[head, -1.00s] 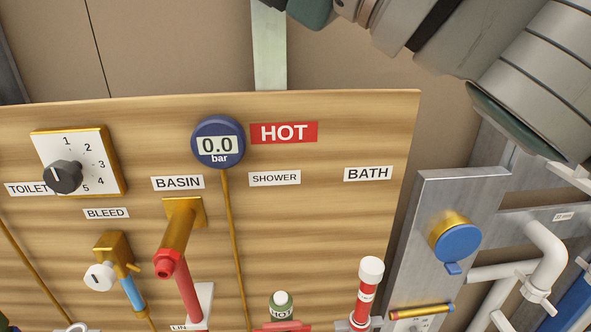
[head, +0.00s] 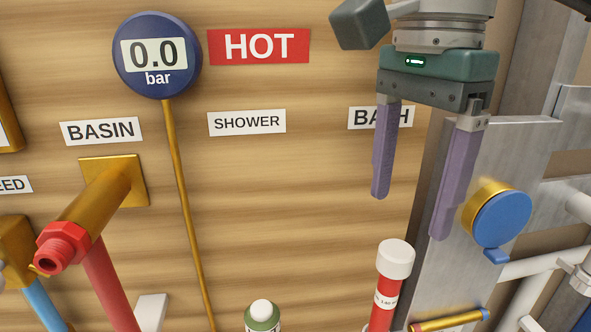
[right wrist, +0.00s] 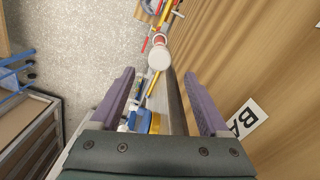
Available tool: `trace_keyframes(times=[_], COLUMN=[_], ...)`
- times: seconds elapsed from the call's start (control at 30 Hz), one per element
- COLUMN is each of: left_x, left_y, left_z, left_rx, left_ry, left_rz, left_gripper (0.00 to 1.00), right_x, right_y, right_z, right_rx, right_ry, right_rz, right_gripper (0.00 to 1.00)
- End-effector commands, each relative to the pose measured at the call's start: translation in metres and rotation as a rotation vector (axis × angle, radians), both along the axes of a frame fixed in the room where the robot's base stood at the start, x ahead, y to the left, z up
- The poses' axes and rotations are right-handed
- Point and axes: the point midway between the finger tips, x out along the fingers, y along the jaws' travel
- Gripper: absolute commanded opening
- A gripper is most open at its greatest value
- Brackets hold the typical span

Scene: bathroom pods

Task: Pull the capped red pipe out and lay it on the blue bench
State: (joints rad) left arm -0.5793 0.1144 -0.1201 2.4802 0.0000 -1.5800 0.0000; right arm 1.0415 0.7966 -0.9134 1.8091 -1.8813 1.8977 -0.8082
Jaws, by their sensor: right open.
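The capped red pipe (head: 383,306) stands upright in front of the wooden panel at the lower right of the head view, with a white cap (head: 396,257) and a white label. Its lower end is cut off by the frame edge. In the right wrist view the white cap (right wrist: 159,57) shows from above, beyond and roughly between my fingertips. My right gripper (head: 410,217) is open and empty, fingers pointing down, above the cap and not touching it. I cannot pick out the blue bench for certain. My left gripper is not in view.
A red-nosed brass basin outlet (head: 85,215) juts out at left. A green valve top (head: 262,317) stands left of the pipe. A brass fitting with a blue cap (head: 502,218) is on the metal post at right. A blue frame (right wrist: 16,78) shows at the wrist view's left edge.

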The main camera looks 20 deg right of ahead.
Motion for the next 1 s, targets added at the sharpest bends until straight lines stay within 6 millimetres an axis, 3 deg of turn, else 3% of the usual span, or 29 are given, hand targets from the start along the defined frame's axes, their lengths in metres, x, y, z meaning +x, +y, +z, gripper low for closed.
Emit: trace_keyframes(times=[0.3,0.5,0.87,1.0], left_x=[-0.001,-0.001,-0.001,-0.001], left_y=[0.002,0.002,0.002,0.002], left_z=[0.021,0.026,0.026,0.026], left_rx=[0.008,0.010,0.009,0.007], left_ry=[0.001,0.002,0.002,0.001], left_rz=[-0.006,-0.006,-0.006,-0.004], left_gripper=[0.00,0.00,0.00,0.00], right_x=[-0.002,-0.001,-0.001,-0.001], right_y=[0.001,0.001,0.001,0.001], right_z=[-0.055,-0.080,-0.087,-0.087], right_rx=[0.003,0.005,0.005,0.005], right_ry=[0.007,0.003,0.000,0.000], right_rz=[0.000,0.000,0.002,0.002], right_gripper=[0.79,0.79,0.79,0.64])
